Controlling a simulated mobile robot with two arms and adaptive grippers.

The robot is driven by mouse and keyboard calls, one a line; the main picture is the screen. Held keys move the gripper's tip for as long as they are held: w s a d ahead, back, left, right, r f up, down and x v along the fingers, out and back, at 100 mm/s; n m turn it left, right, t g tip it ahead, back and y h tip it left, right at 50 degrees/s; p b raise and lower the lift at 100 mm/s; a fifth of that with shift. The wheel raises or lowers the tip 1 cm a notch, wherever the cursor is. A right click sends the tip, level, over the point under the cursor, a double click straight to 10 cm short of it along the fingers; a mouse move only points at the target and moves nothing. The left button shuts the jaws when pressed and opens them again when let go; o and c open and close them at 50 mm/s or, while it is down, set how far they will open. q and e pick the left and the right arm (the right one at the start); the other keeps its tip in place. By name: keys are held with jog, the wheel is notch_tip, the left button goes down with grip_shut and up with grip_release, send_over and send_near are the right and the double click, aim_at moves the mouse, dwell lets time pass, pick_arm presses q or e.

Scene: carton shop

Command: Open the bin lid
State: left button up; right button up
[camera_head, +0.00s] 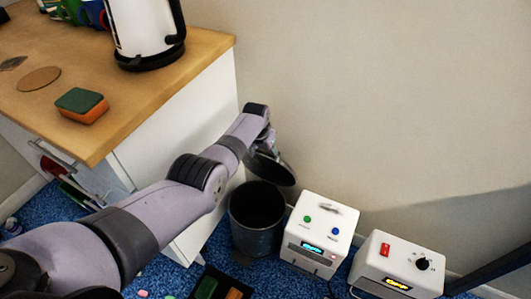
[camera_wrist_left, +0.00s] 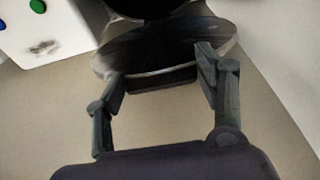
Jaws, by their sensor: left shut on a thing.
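The dark grey bin (camera_head: 257,240) stands on the blue carpet beside the white cabinet, its mouth uncovered and its inside dark. Its round lid (camera_head: 272,170) is tilted up at the back of the bin, near the wall. My left gripper (camera_head: 266,138) is at the raised lid, partly hidden behind my wrist. In the left wrist view the gripper's two fingers (camera_wrist_left: 160,76) are on either side of the lid's edge (camera_wrist_left: 125,58), shut on it. My right gripper is not in view.
Two white boxes with buttons, one nearer (camera_head: 318,232) and one farther right (camera_head: 400,262), stand right of the bin. The white cabinet (camera_head: 185,120) with a wooden top is close on the left. The wall (camera_head: 380,90) is behind the bin.

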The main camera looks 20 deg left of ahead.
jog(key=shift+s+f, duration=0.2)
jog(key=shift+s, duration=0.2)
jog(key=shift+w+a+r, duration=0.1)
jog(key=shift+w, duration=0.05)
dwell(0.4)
pick_arm(q)
jog(key=o, duration=1.7)
jog(key=shift+w+f, duration=0.1)
jog(key=shift+o, duration=0.2)
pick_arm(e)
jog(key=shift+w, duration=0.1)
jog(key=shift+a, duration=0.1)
pick_arm(q)
jog(key=shift+r, duration=0.2)
jog(key=v, duration=1.1)
jog(key=shift+r, duration=0.3)
